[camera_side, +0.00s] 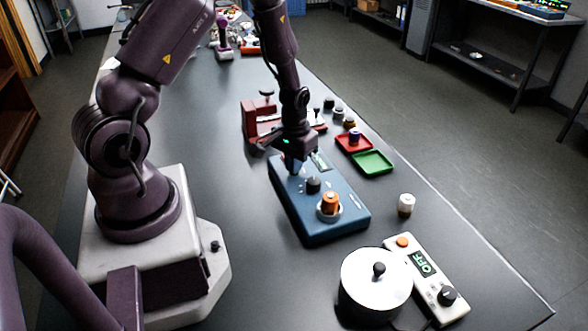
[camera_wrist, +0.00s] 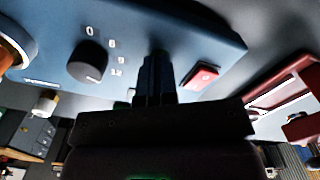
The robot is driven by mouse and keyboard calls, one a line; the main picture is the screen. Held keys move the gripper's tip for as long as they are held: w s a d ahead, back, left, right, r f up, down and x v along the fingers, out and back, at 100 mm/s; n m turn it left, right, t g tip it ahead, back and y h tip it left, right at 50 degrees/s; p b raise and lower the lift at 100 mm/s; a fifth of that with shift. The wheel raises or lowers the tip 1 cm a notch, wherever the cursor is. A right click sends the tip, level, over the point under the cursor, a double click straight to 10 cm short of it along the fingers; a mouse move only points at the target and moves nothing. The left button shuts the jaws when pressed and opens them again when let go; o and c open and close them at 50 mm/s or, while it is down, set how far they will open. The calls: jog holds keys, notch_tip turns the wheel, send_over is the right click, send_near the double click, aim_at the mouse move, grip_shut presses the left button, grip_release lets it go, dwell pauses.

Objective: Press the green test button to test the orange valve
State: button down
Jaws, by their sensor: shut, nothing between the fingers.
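The blue tester box (camera_side: 335,232) lies on the dark table. The orange valve (camera_side: 329,203) stands upright in a pale ring at its near end; it is partly seen at the left edge of the wrist view (camera_wrist: 12,50). My gripper (camera_side: 292,166) is shut and empty, pointing down over the far part of the box. In the wrist view its fingertips (camera_wrist: 156,58) are at the box's top face, between a black knob (camera_wrist: 88,60) and a red button (camera_wrist: 201,75). I cannot tell whether they touch it. I see no green button; the fingers may hide it.
A small display (camera_side: 320,160) is on the box beside my gripper. A red vise (camera_side: 262,120) stands behind. Red (camera_side: 354,142) and green (camera_side: 373,162) trays lie to the right. A pot (camera_side: 375,280) and a white control unit (camera_side: 430,278) stand in front.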

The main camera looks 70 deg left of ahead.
jog(key=shift+r, duration=2.15)
notch_tip(320, 180, up, 6)
dwell(0.6)
